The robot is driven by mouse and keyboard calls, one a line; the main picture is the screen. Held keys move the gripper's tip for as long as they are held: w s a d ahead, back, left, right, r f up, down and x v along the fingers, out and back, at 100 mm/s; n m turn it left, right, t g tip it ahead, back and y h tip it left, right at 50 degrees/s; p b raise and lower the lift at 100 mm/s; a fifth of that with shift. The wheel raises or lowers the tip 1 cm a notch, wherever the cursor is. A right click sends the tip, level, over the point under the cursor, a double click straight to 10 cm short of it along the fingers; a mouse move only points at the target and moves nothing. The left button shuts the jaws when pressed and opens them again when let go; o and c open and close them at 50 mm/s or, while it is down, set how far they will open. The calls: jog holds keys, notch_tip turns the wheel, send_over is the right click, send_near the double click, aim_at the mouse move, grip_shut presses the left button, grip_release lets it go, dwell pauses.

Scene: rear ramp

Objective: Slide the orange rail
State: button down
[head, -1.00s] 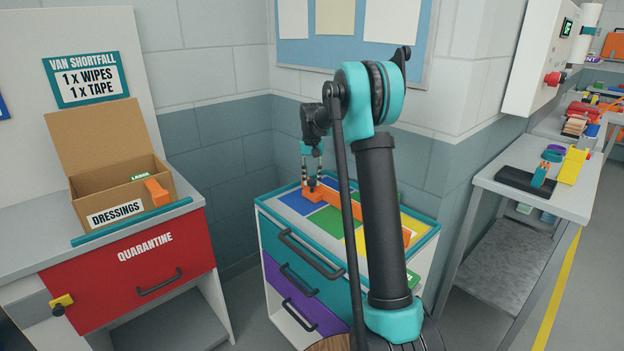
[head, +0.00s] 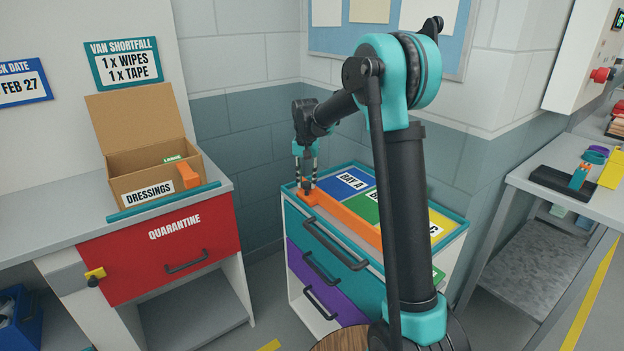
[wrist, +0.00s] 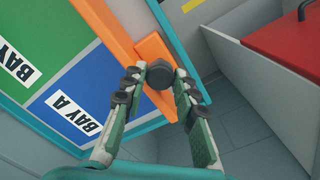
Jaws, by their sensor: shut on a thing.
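The orange rail (head: 350,217) lies along the front edge of the teal-rimmed cabinet top (head: 455,236). Its right part is hidden behind my arm in the head view. In the wrist view the rail (wrist: 158,52) has a black round knob (wrist: 160,74) at its end. My gripper (head: 307,187) points down at the rail's left end, and its fingers close on the knob from both sides in the wrist view (wrist: 160,82). The blue field marked BAY A (head: 351,182) lies uncovered behind the rail, with a green field beside it.
A red QUARANTINE drawer unit (head: 165,247) stands to the left, bearing an open DRESSINGS box (head: 140,170). A wall stands close behind the cabinet. A grey bench (head: 530,185) with tools stands to the right.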

jog(key=shift+s+a, duration=0.15)
jog(key=shift+a, duration=0.1)
jog(key=c, duration=1.2)
grip_release()
notch_tip(320, 180, up, 12)
